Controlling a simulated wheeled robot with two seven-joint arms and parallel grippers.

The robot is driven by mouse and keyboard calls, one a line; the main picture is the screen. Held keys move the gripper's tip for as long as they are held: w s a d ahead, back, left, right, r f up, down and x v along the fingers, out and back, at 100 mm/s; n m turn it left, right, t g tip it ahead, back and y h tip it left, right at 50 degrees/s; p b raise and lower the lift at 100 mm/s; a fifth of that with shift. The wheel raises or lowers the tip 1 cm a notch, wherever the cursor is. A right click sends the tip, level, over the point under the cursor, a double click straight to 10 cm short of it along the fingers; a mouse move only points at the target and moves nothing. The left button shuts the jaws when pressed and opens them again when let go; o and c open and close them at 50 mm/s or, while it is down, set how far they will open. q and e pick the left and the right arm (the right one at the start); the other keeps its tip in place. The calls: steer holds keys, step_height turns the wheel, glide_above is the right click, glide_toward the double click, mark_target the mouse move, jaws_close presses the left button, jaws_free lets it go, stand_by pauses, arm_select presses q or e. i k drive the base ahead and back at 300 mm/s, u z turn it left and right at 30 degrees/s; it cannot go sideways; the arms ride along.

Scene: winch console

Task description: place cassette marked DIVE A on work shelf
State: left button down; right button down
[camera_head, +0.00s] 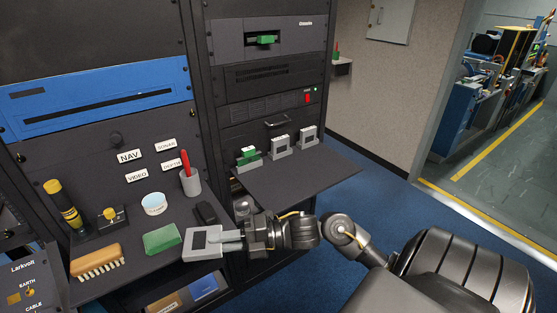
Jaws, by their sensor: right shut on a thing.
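My right gripper (230,238) is shut on a light grey cassette (200,242) with a dark window. The cassette is held flat at the front right corner of the left black shelf (95,282); I cannot tell whether it touches the shelf. No marking on it is readable. Other cassettes stand upright at the back of the right black shelf (300,180): one green and grey (249,158), two grey, one of them here (281,146). A green cassette-like piece (265,40) sits in the upper slot. My left gripper is out of view.
The left shelf holds a brush (97,262), a green block (162,239), a white tub (154,204), a grey cup with a red pen (190,182), a dark handset (206,212) and a yellow-black torch (65,207). The front of the right shelf is bare.

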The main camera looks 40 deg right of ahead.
mark_target(308, 179)
steer(key=z, duration=0.3)
steer(key=i, duration=0.9)
steer(key=z, duration=0.6)
